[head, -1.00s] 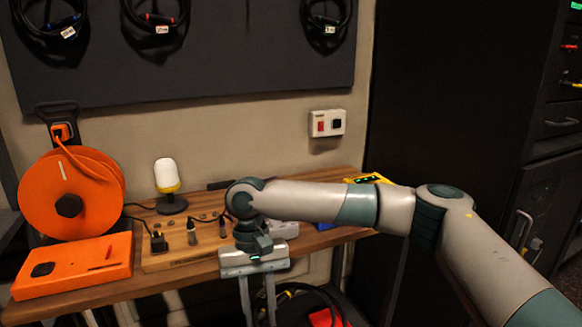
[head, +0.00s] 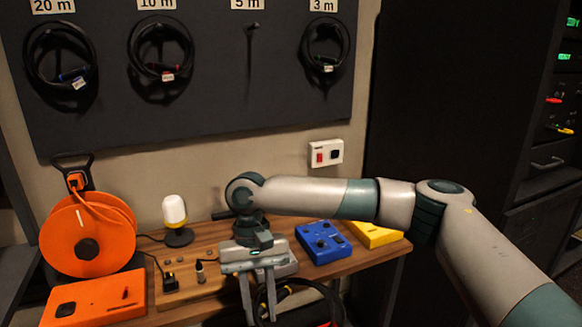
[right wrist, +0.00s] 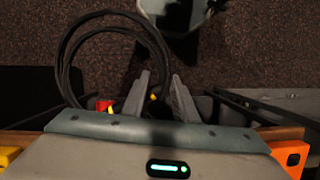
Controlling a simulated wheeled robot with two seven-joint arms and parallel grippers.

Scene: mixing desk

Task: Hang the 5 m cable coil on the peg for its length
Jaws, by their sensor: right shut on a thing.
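My right gripper (head: 260,295) hangs fingers-down in front of the desk edge, shut on a black cable coil (head: 335,297) with a yellow band. The coil hangs beside and below the fingers; its lower part is cut off by the frame. In the right wrist view the coil's loops (right wrist: 62,65) extend left of the gripper (right wrist: 158,98). No length tag is readable on it. The bare 5 m peg (head: 249,42) is on the dark wall panel, below its label (head: 247,4), well above the gripper. My left gripper is not in view.
Coils hang on the 20 m (head: 60,68), 10 m (head: 160,62) and 3 m (head: 325,48) pegs. The desk (head: 200,292) holds an orange cable reel (head: 70,240), a lamp (head: 175,212), blue (head: 322,243) and yellow (head: 377,235) boxes. A dark rack (head: 540,100) stands right.

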